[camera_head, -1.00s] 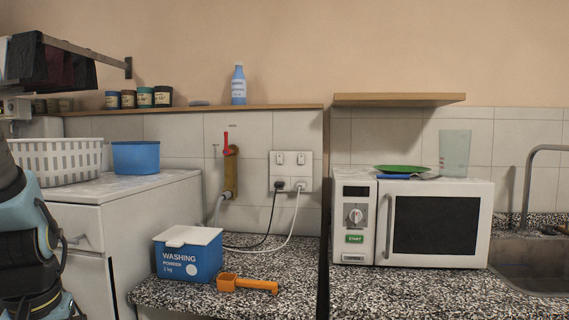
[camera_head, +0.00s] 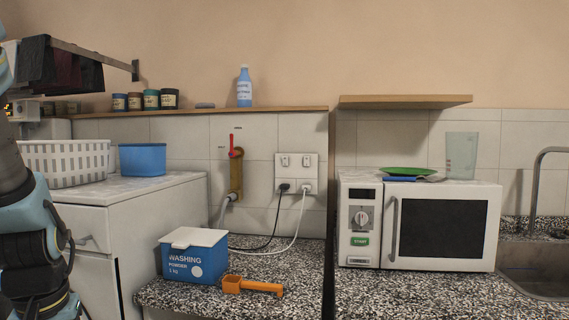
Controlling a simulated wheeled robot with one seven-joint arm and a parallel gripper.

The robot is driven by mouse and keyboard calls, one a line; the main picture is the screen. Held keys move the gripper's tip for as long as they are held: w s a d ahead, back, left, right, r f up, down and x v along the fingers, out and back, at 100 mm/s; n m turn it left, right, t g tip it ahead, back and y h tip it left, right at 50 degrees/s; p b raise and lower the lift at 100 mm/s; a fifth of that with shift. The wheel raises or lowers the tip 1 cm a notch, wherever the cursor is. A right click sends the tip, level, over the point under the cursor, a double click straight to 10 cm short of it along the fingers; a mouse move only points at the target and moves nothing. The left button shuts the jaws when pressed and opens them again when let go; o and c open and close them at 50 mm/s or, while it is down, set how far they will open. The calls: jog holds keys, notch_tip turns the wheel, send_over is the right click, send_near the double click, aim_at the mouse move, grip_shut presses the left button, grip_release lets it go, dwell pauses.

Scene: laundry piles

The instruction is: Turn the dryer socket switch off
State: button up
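A white double wall socket (camera_head: 296,173) is on the tiled wall above the speckled counter. It has two small switches, a left one (camera_head: 284,161) and a right one (camera_head: 307,161). A black plug (camera_head: 284,187) sits in the left outlet and a white plug (camera_head: 306,187) in the right one. I cannot tell which feeds the dryer, nor the switch positions. My arm shows at the left edge; my gripper is out of view.
On the counter stand a blue washing powder box (camera_head: 194,256) and an orange scoop (camera_head: 252,285). A red-handled valve (camera_head: 235,165) is left of the socket. A white microwave (camera_head: 418,222) stands to the right. A wooden shelf (camera_head: 290,108) runs above the socket.

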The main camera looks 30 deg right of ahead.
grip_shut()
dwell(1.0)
